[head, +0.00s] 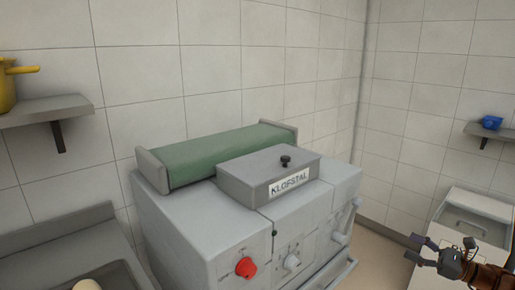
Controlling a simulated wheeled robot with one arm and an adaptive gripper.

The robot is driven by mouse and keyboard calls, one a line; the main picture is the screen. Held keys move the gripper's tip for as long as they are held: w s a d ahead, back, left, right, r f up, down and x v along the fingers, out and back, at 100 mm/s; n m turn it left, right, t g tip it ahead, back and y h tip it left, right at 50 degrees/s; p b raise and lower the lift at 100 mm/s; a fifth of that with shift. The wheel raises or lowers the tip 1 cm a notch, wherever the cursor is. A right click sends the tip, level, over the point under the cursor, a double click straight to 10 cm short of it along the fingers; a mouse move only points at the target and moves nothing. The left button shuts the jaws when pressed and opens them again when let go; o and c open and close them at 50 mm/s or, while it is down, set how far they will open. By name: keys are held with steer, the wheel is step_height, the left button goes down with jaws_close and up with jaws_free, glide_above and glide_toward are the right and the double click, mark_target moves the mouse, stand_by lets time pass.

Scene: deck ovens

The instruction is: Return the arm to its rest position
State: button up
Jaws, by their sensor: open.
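My gripper (415,248) shows at the lower right of the head view, with part of my arm behind it at the picture's edge. Its fingers point left and are apart, with nothing between them. It appears in front of the floor and a white bin-like unit, clear of the grey machine (200,232) to its left. Most of my arm is out of the picture.
The machine has a green roller, a box labelled KLOFSTAL (268,178), a red knob (246,267) and lighter knobs. A left shelf (45,110) holds a yellow pot (8,88). A right shelf holds a blue item (491,122). A counter (60,240) stands at left.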

steer(key=a+r+n+g+y, duration=0.1)
steer(key=a+r+n+g, duration=0.25)
steer(key=a, duration=0.55)
steer(key=a+r+n+g+y, duration=0.1)
steer(key=a+r+n+g, duration=0.3)
steer(key=a, duration=0.6)
steer(key=s+a+r+n+g+h+p, duration=0.25)
steer(key=s+a+n+g+h, duration=0.55)
steer(key=s+a, duration=1)
steer(key=s+d+f+n+h, duration=0.1)
steer(key=s+d+n+h, duration=0.1)
steer(key=s, duration=0.5)
steer(key=s+d+f+n+t+h, duration=0.1)
steer(key=s+d+f+n+h, duration=0.1)
steer(key=s, duration=0.5)
steer(key=s+d+f+n+h, duration=0.2)
steer(key=s+d+n+h, duration=0.2)
steer(key=s+h, duration=0.1)
steer(key=shift+s+f, duration=0.25)
steer(key=shift+s, duration=0.65)
steer(key=shift+n+t, duration=0.25)
